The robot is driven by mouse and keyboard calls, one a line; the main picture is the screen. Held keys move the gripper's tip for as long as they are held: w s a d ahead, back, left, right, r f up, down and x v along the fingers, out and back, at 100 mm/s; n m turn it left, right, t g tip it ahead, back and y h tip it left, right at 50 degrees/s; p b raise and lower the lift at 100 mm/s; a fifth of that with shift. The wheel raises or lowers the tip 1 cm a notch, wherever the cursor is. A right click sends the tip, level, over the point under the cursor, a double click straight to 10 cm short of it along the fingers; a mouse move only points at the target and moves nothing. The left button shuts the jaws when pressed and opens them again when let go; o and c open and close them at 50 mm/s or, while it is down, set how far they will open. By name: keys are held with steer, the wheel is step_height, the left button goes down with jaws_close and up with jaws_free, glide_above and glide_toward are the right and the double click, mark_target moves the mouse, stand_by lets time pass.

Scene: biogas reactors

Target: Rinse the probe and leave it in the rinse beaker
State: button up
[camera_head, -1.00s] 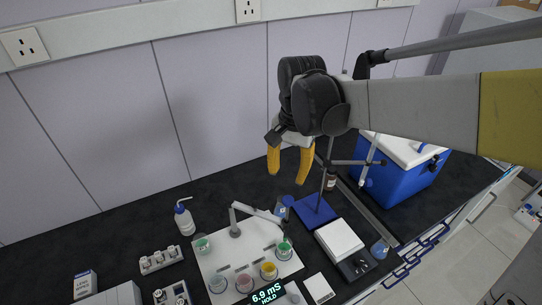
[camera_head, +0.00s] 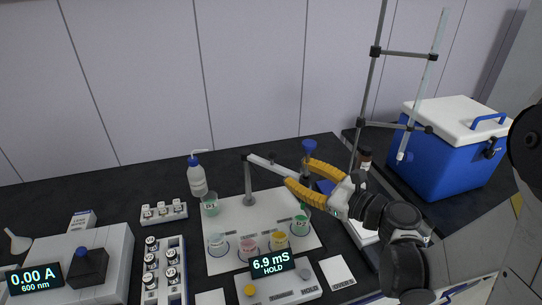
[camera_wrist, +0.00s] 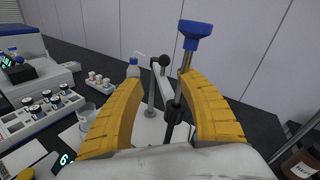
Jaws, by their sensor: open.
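The probe (camera_head: 309,150), with a blue cap and a dark shaft, hangs upright at the end of the white swing arm (camera_head: 270,164) on its post. In the wrist view, the probe (camera_wrist: 197,42) rises between my two yellow fingers, nearer the right one. My gripper (camera_head: 298,173) is open around or just beside the probe; contact is not clear. Small beakers stand on the white board: a clear one (camera_head: 217,246), a pink one (camera_head: 249,251), a yellow one (camera_head: 279,243), and green ones labelled D1 (camera_head: 210,208) and D2 (camera_head: 301,229). I cannot tell which is the rinse beaker.
The meter (camera_head: 272,281) reads 6.9 mS HOLD. A wash bottle (camera_head: 197,180) stands behind the board. Vial racks (camera_head: 163,213) and a spectrophotometer (camera_head: 84,265) are at left. A tall stand (camera_head: 367,90) and a blue cooler (camera_head: 451,151) are at right.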

mark_target(275, 157)
steer(key=shift+m+t, duration=0.4)
steer(key=shift+m, duration=0.3)
steer(key=b+x, duration=0.2)
steer(key=x, duration=0.8)
steer(key=shift+w+r, duration=0.15)
steer(key=shift+w, duration=0.15)
jaws_close()
